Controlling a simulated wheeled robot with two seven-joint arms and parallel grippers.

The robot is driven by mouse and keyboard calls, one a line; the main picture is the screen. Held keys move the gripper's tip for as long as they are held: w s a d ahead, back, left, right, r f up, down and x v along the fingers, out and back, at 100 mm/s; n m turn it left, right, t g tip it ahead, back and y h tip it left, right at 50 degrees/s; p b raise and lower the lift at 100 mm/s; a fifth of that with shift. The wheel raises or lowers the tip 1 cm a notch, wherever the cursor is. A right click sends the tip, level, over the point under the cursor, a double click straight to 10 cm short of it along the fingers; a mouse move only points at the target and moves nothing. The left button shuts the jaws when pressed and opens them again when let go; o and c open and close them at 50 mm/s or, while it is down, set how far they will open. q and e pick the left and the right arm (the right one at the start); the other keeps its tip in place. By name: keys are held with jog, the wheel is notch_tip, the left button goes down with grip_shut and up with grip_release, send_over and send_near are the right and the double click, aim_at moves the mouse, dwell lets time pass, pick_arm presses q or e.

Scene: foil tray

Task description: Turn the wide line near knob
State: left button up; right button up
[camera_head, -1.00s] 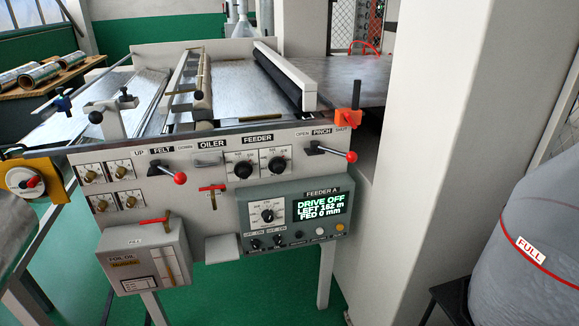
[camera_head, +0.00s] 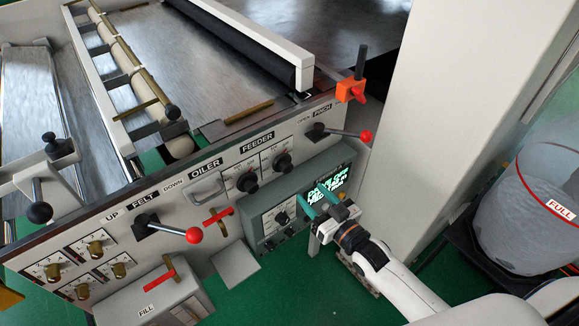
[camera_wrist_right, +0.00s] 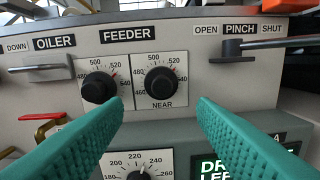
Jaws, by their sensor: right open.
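The black round NEAR knob (camera_wrist_right: 161,86) sits on a white dial plate marked 500 to 520 under the FEEDER label. In the head view, it is the right one of the two FEEDER knobs (camera_head: 282,162). My right gripper (camera_head: 312,198) is in front of the feeder panel, below and right of this knob. Its teal fingers are apart and empty. In the wrist view the right gripper's fingertips (camera_wrist_right: 160,102) lie low on either side of the NEAR knob, with no contact visible. My left gripper is in neither current view.
A similar knob (camera_wrist_right: 98,87) is close on the left. The PINCH lever (camera_head: 340,132) with a red ball is at the right. The feeder display box (camera_head: 270,225) juts out below, partly behind my right gripper. A FULL container (camera_head: 530,230) stands at far right.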

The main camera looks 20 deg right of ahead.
aim_at(289, 169)
jog(key=p+x, duration=0.1)
jog(key=x, duration=0.8)
jog(key=shift+w+f, duration=0.1)
jog(key=shift+w, duration=0.05)
pick_arm(q)
jog(key=shift+w+d+r, duration=0.1)
jog(key=shift+d+r, duration=0.1)
jog(key=shift+r, duration=0.65)
pick_arm(e)
jog(key=shift+w+a, duration=0.1)
jog(key=shift+w, duration=0.45)
jog(key=shift+c, duration=0.5)
jog(key=c, duration=0.9)
